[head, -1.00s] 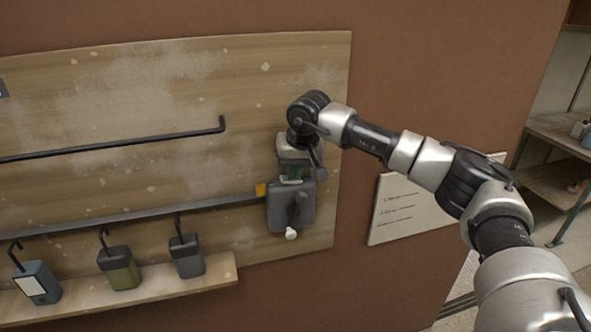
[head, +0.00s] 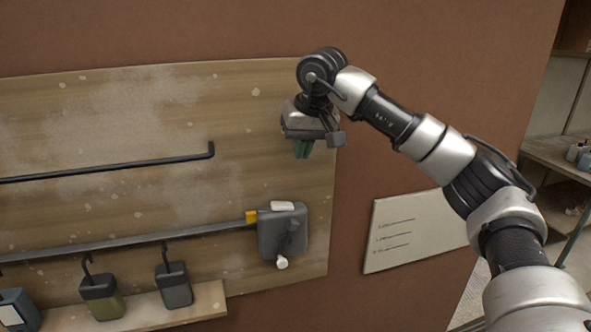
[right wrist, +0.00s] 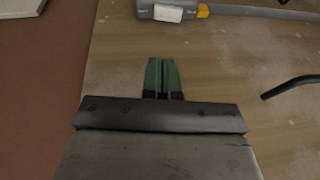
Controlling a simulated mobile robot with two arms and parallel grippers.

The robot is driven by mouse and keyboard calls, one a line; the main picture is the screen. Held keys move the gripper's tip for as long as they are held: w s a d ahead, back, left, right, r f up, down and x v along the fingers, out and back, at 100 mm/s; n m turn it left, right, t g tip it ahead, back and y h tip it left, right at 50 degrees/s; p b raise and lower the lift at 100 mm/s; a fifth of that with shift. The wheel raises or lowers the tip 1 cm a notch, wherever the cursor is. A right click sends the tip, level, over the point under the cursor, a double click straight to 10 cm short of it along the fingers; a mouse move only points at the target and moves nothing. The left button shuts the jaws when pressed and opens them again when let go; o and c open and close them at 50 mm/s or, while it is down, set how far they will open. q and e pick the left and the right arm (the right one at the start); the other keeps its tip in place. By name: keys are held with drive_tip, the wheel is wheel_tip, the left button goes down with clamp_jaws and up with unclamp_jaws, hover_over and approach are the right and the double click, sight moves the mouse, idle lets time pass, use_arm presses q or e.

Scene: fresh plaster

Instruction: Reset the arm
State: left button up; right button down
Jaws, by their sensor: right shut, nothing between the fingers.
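My right gripper (head: 303,150) is raised in front of the upper right part of the wooden board (head: 120,110). Its green fingers are together and hold nothing. In the right wrist view the shut fingers (right wrist: 162,75) point toward the grey box and stand apart from it. The grey box (head: 270,235), with a dark lever, a white knob below and a white piece on top, is fixed at the right end of the lower rail, below the gripper. It also shows at the top of the right wrist view (right wrist: 150,8). My left gripper is not in view.
A black bar (head: 110,167) with an upturned end crosses the board left of the gripper. Several padlock-like pieces, such as the olive one (head: 101,298), hang over a ledge (head: 205,302). A white notice (head: 410,230) is on the brown wall. Shelves stand far right.

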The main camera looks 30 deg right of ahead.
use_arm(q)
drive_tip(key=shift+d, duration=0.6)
use_arm(e)
drive_tip(key=shift+s+d+r, duration=0.1)
drive_tip(key=shift+d+r, duration=0.1)
drive_tip(key=shift+d, duration=0.2)
